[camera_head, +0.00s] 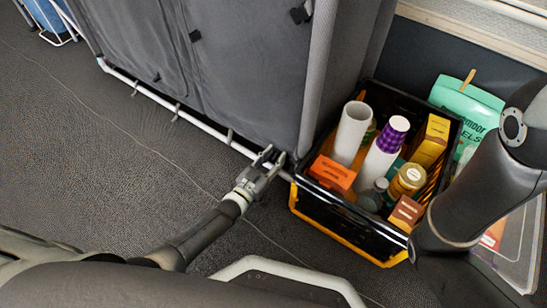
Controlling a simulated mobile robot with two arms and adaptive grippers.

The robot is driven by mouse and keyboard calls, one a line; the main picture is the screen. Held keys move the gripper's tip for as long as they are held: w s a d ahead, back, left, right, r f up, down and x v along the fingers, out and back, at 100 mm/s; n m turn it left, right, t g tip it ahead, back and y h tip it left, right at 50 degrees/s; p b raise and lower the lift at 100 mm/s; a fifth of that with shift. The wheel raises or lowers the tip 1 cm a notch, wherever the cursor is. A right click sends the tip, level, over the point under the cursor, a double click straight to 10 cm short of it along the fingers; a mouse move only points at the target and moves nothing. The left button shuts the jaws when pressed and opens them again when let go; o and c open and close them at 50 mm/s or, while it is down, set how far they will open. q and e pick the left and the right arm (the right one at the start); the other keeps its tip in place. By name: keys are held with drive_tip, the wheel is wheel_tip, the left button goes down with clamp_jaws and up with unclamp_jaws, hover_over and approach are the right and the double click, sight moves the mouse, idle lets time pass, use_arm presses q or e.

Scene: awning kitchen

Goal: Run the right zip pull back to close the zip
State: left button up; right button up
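The grey fabric cupboard (245,65) stands at the top, its front panels divided by a dark upright seam. Small black tabs show on the front, one near the seam (195,36) and one at the upper right edge (300,14). I cannot tell which, if either, is the right zip pull. My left gripper (273,157) is at the cupboard's lower right front corner, close to the pale bottom rail. Its fingers look apart, with nothing clearly visible between them. My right arm comes in from the right; its gripper is out of view.
A black and yellow crate (345,222) full of bottles, cups and boxes stands right of the cupboard, close to my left gripper. A green bag (468,105) and a clear box (520,245) are farther right. Grey floor (90,150) is free on the left.

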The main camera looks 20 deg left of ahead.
use_arm(q)
drive_tip(key=v, duration=1.2)
drive_tip(key=shift+s, duration=0.1)
idle(0.4)
